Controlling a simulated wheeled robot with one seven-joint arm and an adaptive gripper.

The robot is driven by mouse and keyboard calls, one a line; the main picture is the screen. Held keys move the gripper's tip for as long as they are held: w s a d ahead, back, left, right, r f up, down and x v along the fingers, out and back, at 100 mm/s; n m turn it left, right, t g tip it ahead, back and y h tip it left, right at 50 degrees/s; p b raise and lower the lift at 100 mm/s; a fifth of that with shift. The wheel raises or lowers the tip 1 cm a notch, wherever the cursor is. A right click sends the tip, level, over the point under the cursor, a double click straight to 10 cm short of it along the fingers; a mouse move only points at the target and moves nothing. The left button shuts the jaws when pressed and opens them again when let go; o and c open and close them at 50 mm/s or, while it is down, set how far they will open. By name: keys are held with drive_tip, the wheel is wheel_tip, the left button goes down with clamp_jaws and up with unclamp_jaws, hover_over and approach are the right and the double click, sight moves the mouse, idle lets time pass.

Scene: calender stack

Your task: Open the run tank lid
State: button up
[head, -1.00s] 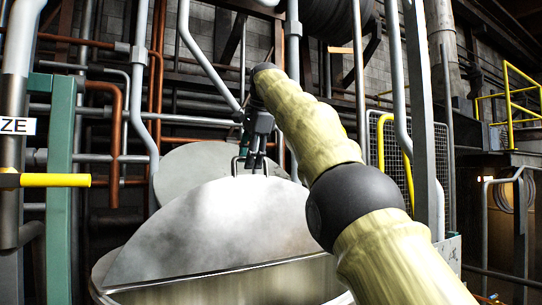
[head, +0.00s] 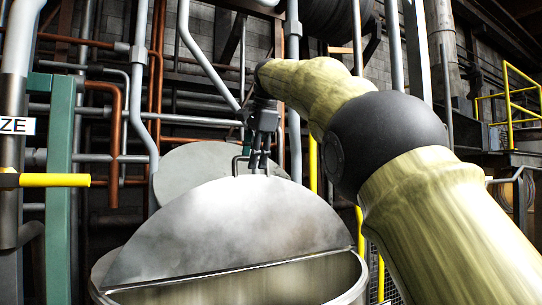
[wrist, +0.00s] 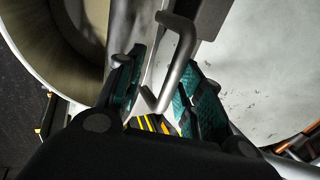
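The run tank (head: 345,290) stands at the bottom of the head view, its rim and part of its inner wall showing. Its lid (head: 225,230), a grey half-disc, stands steeply raised along its straight edge, with a further grey panel (head: 190,165) behind it. A bent metal handle (head: 238,165) sits at the lid's top edge. My gripper (head: 260,165) is at this handle. In the wrist view the gripper (wrist: 160,85) has its teal-padded fingers apart, with the handle (wrist: 185,55) passing between them. Firm contact with either pad cannot be told.
A yellow-handled bar (head: 50,180) and green post (head: 62,180) stand at left. Pipes (head: 140,90) fill the wall behind the tank. Yellow rails (head: 520,100) and grey railings are at right. My arm covers much of the right side.

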drive_tip(key=s+d, duration=0.4)
drive_tip(key=s, duration=0.4)
drive_tip(key=shift+d, duration=0.2)
drive_tip(key=shift+s, duration=0.1)
idle(0.5)
wheel_tip(320, 180, up, 12)
drive_tip(key=shift+s+d, duration=0.2)
drive_tip(key=shift+s, duration=0.15)
idle(1.6)
